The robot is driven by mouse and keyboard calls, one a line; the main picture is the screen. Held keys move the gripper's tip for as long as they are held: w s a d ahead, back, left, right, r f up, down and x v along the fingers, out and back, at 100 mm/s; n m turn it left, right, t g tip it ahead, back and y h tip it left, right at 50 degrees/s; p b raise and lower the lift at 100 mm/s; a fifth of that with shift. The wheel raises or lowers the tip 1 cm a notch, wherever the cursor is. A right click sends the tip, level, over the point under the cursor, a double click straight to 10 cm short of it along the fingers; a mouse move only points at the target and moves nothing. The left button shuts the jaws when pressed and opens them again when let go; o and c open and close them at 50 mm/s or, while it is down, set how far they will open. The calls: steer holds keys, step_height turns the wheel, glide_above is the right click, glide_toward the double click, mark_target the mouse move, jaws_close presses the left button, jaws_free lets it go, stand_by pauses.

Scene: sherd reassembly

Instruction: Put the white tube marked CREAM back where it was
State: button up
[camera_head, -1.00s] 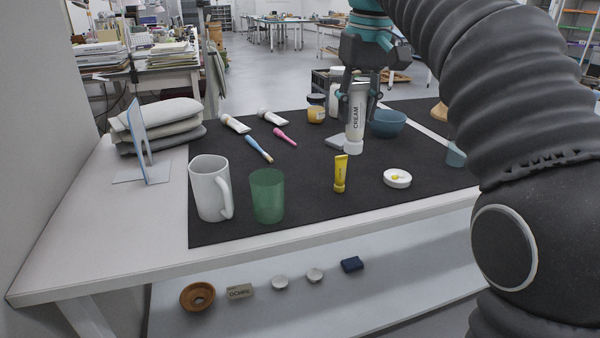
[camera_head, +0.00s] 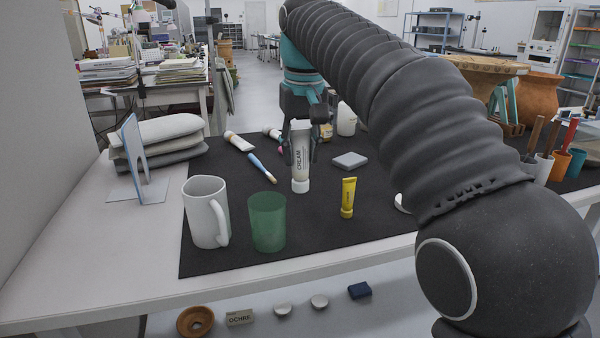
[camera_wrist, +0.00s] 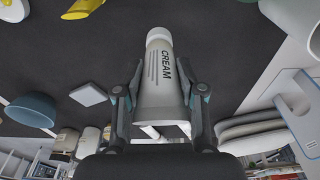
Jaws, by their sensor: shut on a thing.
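The white tube marked CREAM (camera_head: 301,160) is upright, cap down, over the black mat (camera_head: 330,228). My gripper (camera_head: 302,140) is shut on it from behind and above. In the wrist view the tube (camera_wrist: 158,85) sits between the two fingers of my gripper (camera_wrist: 160,98), its cap pointing away. I cannot tell whether the cap touches the mat. A flat grey block (camera_head: 350,160) lies on the mat to the right of the tube.
A yellow tube (camera_head: 348,197) stands in front right of the tube. A green cup (camera_head: 267,222) and white mug (camera_head: 206,212) stand front left. A blue brush (camera_head: 262,168) and white tube (camera_head: 239,142) lie left. A blue bowl (camera_wrist: 30,109) shows in the wrist view.

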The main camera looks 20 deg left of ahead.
mark_target(300, 171)
steer(key=shift+f+b, duration=0.75)
steer(key=shift+f, duration=1.3)
steer(key=shift+f, duration=0.1)
steer(key=o, duration=1.1)
steer(key=r+p, duration=0.1)
steer(key=r, duration=0.3)
steer(key=r+p, duration=0.2)
steer(key=r, duration=0.2)
steer(key=s+r+p, duration=0.1)
steer(key=r, duration=0.3)
steer(key=shift+s+d+p, duration=0.1)
steer(key=shift+d+p, duration=0.2)
steer(key=shift+p, duration=0.05)
steer(key=shift+r, duration=0.1)
